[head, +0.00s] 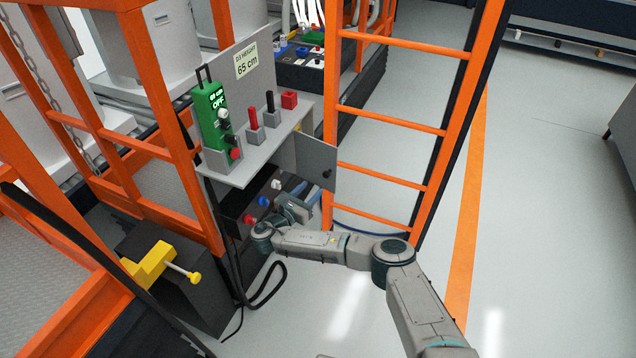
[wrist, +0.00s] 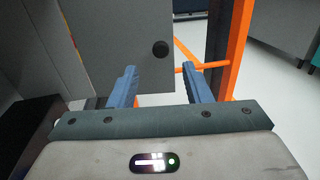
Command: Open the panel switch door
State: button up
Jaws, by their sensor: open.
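The grey panel switch door (head: 316,162) hangs under the right end of the control shelf and stands swung outward, with the switch compartment (head: 236,207) uncovered beside it. Its small black knob (head: 327,174) is near the free edge. In the wrist view the door (wrist: 120,45) fills the upper left and middle, with the knob (wrist: 160,48) straight ahead. My gripper (head: 303,196) is low, in front of the compartment and just below the door. In the wrist view its two blue fingers (wrist: 163,75) are spread with nothing between them, and the knob appears above the gap. I cannot tell whether a finger touches the door.
Red, blue and white knobs (head: 263,200) show inside the compartment. A green remote (head: 212,110) and several levers stand on the shelf (head: 245,173). An orange ladder (head: 388,112) rises close to the right of the door. Black cable hangs at left. Floor is clear at right.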

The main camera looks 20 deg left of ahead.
jog(key=v, duration=0.6)
jog(key=shift+s, duration=0.1)
jog(key=shift+a, duration=0.1)
